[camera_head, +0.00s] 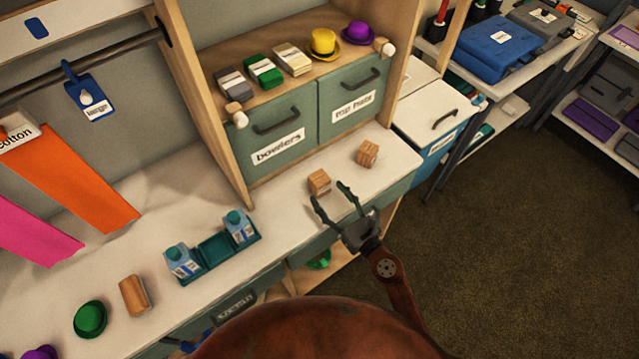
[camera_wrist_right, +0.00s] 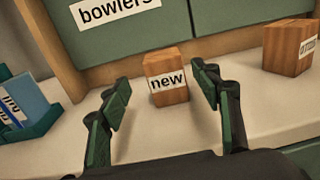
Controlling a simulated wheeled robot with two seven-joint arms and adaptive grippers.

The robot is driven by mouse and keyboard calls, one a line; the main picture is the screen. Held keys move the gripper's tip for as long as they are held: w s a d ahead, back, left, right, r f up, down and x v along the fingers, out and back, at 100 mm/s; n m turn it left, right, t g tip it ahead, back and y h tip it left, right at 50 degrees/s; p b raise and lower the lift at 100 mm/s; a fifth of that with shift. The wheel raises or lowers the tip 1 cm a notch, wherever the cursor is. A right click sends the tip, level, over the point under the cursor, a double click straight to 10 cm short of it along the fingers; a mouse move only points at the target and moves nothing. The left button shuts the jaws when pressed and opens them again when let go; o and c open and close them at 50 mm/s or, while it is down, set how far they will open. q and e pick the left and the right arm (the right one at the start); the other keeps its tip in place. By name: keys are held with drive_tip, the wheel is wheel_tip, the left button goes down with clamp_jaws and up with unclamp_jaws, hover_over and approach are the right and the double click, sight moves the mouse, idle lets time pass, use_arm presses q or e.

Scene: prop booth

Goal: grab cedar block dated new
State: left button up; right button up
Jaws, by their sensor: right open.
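The cedar block labelled "new" (camera_wrist_right: 166,82) stands on the white counter, directly ahead of my right gripper in the right wrist view. In the head view this block (camera_head: 319,183) sits just beyond the fingertips. My right gripper (camera_head: 334,196) is open and empty, and its two green fingers (camera_wrist_right: 160,92) show left and right of the block, apart from it. A second wooden block (camera_wrist_right: 290,48) stands to the right, its label turned and only partly readable. It also shows in the head view (camera_head: 367,153). My left gripper is not in view.
Green cabinet doors labelled "bowlers" (camera_head: 277,147) rise behind the blocks. A teal tray with blue-white cartons (camera_head: 240,227) stands to the left on the counter. Farther left are another wooden block (camera_head: 135,296) and a green hat (camera_head: 90,319). The counter's front edge is close.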

sight(324, 187)
drive_tip(key=x, duration=0.6)
drive_tip(key=shift+w+d+f+b, duration=0.1)
drive_tip(key=shift+w+b, duration=0.2)
drive_tip(key=shift+c, duration=0.7)
drive_tip(key=c, duration=1.1)
